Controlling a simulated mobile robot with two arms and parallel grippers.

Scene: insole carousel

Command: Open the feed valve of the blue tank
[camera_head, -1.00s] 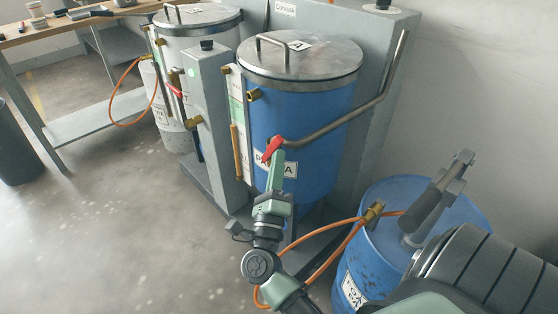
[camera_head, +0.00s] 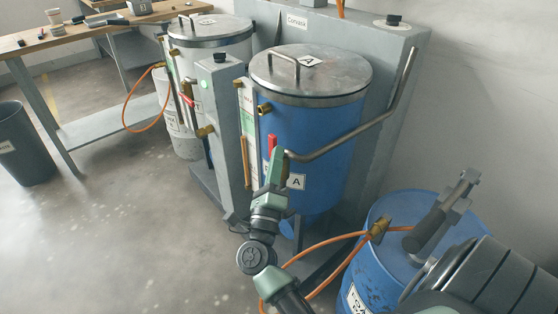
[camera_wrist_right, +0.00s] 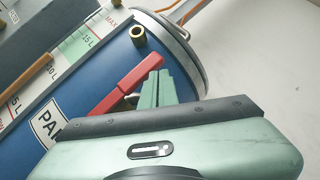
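The blue tank (camera_head: 330,135) with a metal lid stands in the middle of the head view; it also fills the left of the right wrist view (camera_wrist_right: 95,75). The red valve handle (camera_head: 272,144) stands nearly upright in front of it, near the end of a bent grey pipe. It shows as a slanted red lever in the wrist view (camera_wrist_right: 128,84). My right gripper (camera_head: 276,162) is at the handle. Its green fingers (camera_wrist_right: 157,88) look closed together beside the lever, not around it; whether they touch is unclear. The valve body is mostly hidden. My left gripper is not in view.
A white tank (camera_head: 208,50) with its own red handle stands behind, left of a grey post (camera_head: 222,115). A blue drum (camera_head: 385,265) with an orange hose (camera_head: 325,243) stands at lower right. A workbench (camera_head: 95,30) and bin (camera_head: 25,150) are left. Floor at left is clear.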

